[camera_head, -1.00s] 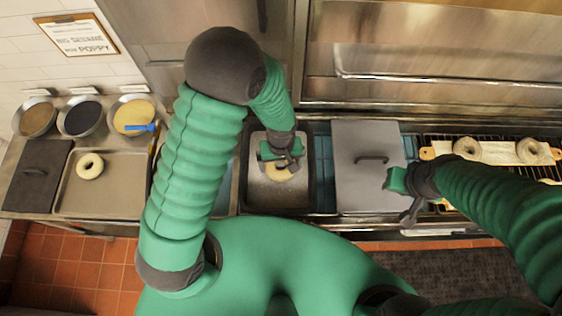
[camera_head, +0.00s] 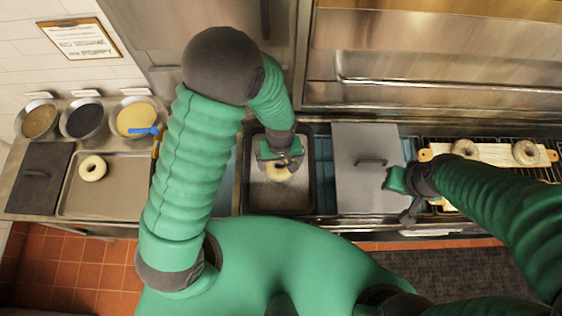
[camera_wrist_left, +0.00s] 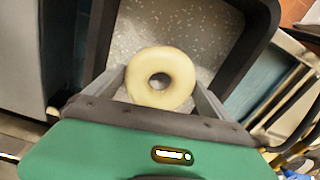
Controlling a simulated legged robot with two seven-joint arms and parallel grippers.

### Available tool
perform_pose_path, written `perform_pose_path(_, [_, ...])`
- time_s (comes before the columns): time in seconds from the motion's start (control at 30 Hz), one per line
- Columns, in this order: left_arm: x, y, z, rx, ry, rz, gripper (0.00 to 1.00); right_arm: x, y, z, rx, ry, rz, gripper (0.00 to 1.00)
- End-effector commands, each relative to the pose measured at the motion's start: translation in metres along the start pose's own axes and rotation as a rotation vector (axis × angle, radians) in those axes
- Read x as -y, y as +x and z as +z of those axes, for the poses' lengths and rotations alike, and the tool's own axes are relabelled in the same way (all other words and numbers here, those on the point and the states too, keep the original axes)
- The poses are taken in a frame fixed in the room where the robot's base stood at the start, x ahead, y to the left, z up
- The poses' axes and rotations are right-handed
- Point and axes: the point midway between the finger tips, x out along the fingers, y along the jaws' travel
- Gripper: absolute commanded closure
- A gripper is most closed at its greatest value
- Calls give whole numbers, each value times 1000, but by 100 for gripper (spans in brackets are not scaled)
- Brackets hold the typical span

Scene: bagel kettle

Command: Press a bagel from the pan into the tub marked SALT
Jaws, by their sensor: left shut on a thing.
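My left gripper (camera_head: 279,165) is over a dark-rimmed pan with a grey speckled floor (camera_head: 292,203). It is shut on a pale bagel (camera_head: 281,174). In the left wrist view the bagel (camera_wrist_left: 148,97) lies between the two fingers, its hole facing the camera, inside the dark pan (camera_wrist_left: 190,25). Whether it touches the floor is unclear. Another pale bagel (camera_head: 92,168) lies on a metal tray (camera_head: 125,200) at the left. Several bowls stand behind that tray; their labels are too small to read. My right gripper (camera_head: 398,195) is by the grey lid; its opening is unclear.
A grey lid (camera_head: 365,185) with a handle is right of the pan. A rack (camera_head: 430,143) with a board (camera_head: 497,153) and bagels is at the far right. A blue-handled tool (camera_head: 145,131) rests in the yellow bowl (camera_head: 133,115). A dark lid (camera_head: 35,180) is far left.

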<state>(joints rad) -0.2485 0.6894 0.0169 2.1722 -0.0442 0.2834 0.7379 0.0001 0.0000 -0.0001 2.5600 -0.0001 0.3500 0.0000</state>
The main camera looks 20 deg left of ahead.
Motion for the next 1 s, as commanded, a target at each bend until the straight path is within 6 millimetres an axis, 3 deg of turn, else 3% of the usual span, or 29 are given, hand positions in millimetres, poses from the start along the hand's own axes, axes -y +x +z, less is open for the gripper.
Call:
perform_pose_path(0.03, [0,-10,0,0,-1,0,50,0,-9,-2,0,0,0,68])
perform_pose_path(0.7, [0,-74,0,0,1,0,50,0,-63,-15,0,0,0,68])
perform_pose_path(1.0, [0,-79,0,0,0,0,50,0,-65,-15,0,0,0,68])
